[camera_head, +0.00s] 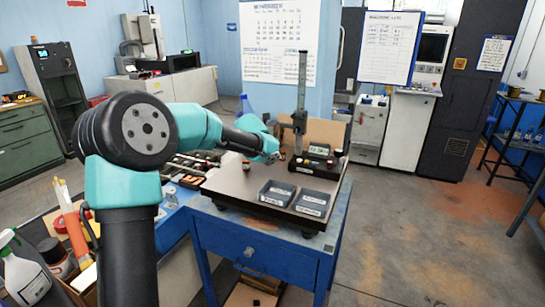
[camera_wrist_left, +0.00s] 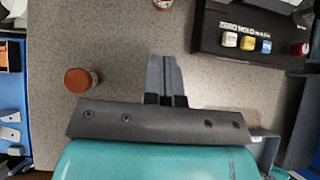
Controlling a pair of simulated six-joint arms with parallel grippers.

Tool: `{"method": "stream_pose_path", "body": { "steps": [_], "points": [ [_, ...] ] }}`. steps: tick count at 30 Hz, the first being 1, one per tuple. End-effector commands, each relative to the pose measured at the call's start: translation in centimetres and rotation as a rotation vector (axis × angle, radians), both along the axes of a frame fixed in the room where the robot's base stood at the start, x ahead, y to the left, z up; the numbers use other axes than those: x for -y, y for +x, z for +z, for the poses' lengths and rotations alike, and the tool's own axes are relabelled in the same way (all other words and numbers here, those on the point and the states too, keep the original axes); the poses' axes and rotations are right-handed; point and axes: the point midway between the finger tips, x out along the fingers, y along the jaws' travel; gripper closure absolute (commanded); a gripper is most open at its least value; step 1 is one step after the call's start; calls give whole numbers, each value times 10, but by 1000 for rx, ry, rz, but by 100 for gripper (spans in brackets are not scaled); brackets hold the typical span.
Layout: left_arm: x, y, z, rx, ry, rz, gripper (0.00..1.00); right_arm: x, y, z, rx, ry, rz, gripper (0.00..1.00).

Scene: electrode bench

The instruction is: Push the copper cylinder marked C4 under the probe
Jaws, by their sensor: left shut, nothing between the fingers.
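A copper cylinder (camera_wrist_left: 82,79) stands on the grey plate in the left wrist view, to the left of my fingers and apart from them. I cannot read a C4 mark on either. My left gripper (camera_wrist_left: 165,60) is shut and empty, low over the plate. In the head view my left gripper (camera_head: 277,158) is near the foot of the probe stand (camera_head: 302,80). The probe tip is too small to make out. My right gripper is not in view.
Two dark labelled trays, one left (camera_head: 276,193) and one right (camera_head: 312,202), lie at the plate's front. A compartment box (camera_head: 184,166) stands left of the plate (camera_head: 228,187).

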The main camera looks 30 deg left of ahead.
Motion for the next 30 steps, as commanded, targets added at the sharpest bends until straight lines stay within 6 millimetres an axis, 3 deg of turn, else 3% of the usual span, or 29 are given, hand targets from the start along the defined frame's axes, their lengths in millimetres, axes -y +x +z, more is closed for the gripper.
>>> {"method": "stream_pose_path", "body": {
  "steps": [9,30],
  "points": [
    [2,-34,34,0,1,-1,100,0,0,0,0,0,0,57],
    [1,-40,38,-4,-12,16,100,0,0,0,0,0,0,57]
  ]
}}
